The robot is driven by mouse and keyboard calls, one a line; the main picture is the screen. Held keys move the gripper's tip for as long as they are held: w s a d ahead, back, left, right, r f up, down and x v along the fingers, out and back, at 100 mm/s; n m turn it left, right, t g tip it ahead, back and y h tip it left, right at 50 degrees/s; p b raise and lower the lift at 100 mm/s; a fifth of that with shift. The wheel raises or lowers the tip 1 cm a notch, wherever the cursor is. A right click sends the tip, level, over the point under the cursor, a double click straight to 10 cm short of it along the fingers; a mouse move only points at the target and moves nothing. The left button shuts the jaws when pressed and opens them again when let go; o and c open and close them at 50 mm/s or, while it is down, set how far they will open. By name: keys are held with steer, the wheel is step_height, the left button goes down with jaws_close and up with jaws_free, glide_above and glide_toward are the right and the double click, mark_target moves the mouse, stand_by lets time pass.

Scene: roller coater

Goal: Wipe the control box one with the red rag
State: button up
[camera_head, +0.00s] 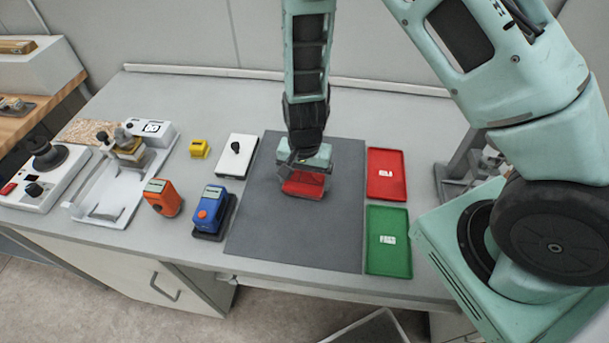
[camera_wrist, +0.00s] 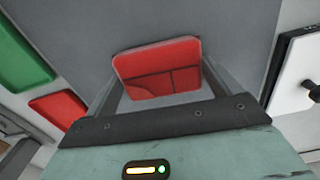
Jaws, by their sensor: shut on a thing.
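A red rag (camera_head: 303,185) is in my gripper (camera_head: 305,170), over the dark grey mat (camera_head: 262,225). In the wrist view the red rag (camera_wrist: 158,68) shows as a flat, rounded red block between the two fingers. I cannot tell whether it touches the mat. Two white boxes could be the control box, and no label tells which is one. A small white box with a black knob (camera_head: 231,165) lies just left of the mat, and it also shows in the wrist view (camera_wrist: 288,95). A larger white box with black knobs and a red button (camera_head: 48,190) stands at the far left.
A red tray (camera_head: 380,190) and a green tray (camera_head: 384,262) lie right of the mat. A blue device (camera_head: 213,205), an orange device (camera_head: 161,203) and a yellow block (camera_head: 199,149) stand to its left. White equipment (camera_head: 115,195) stands farther left. The mat's front is clear.

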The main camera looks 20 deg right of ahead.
steer(key=shift+f, duration=0.3)
steer(key=o, duration=0.6)
steer(key=shift+r, duration=0.1)
steer(key=shift+b, duration=0.3)
